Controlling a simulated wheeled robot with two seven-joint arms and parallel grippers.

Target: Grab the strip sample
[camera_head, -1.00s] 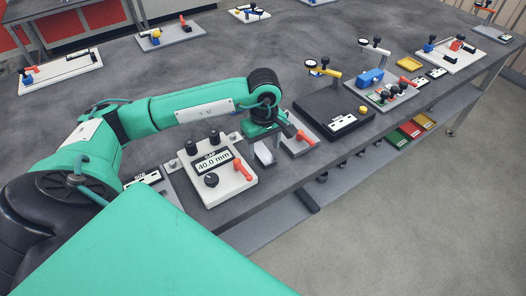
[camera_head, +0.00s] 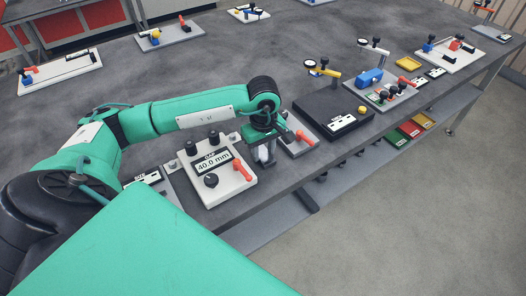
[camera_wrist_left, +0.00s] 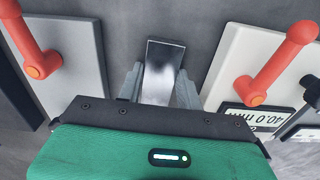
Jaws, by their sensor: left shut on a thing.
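The strip sample (camera_wrist_left: 163,62) is a shiny, flat metal piece between the two fingers of my left gripper (camera_wrist_left: 160,88) in the left wrist view. The fingers are shut on its sides, and its far end sticks out beyond the fingertips. In the head view, my left gripper (camera_head: 264,155) points down at the table, between the gap display box and a plate with a red lever. Only a small pale part of the strip shows there, mostly hidden by the fingers. My right gripper is not in view.
The white box (camera_head: 216,172) reading 40.0 mm, with a red lever, stands just left of the gripper. A plate (camera_head: 300,141) with a red lever lies just right. A black base (camera_head: 345,117) and more fixtures stand farther right. The table's front edge is close.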

